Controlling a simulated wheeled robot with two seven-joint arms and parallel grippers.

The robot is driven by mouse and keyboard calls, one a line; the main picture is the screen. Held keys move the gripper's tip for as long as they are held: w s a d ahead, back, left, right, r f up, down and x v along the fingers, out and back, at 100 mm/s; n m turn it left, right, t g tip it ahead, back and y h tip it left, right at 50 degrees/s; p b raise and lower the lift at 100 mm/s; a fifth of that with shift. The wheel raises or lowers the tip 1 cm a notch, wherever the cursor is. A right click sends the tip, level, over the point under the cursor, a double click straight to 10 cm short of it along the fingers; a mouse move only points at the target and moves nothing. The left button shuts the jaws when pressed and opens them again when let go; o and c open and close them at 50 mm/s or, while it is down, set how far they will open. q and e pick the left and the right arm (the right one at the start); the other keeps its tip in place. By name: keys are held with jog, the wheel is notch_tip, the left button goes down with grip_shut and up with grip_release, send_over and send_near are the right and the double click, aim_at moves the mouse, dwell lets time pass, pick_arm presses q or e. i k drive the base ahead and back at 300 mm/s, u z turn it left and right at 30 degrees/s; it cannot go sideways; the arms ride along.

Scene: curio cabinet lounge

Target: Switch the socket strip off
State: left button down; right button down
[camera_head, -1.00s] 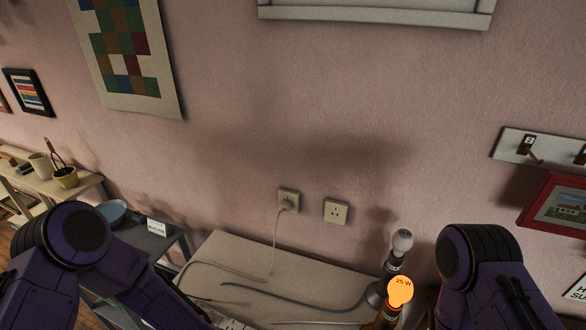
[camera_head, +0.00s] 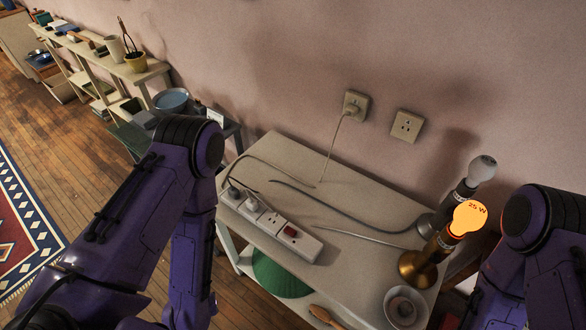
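The white socket strip (camera_head: 268,220) lies along the front edge of the cream table (camera_head: 370,200). A reddish switch (camera_head: 290,231) shows near its right end; whether it is pressed on or off is too small to tell. Plugs (camera_head: 252,203) sit in its left part. Behind the strip, one lamp with a bulb marked 25 W (camera_head: 468,216) glows orange on a brass base, and a grey lamp (camera_head: 481,170) next to it is unlit. My purple arms come in at left and right, but neither gripper is in view.
A wall socket (camera_head: 355,104) holds a plug with a cord running down to the table; the second wall socket (camera_head: 407,125) is empty. A small bowl (camera_head: 405,307) stands at the table's front right. Grey cords cross the tabletop. A green object (camera_head: 280,274) is below.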

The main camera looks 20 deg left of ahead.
aim_at(288, 230)
jog(key=z, duration=0.8)
jog(key=k, duration=0.9)
jog(key=u, duration=1.2)
jog(key=i, duration=0.5)
jog(key=u, duration=0.1)
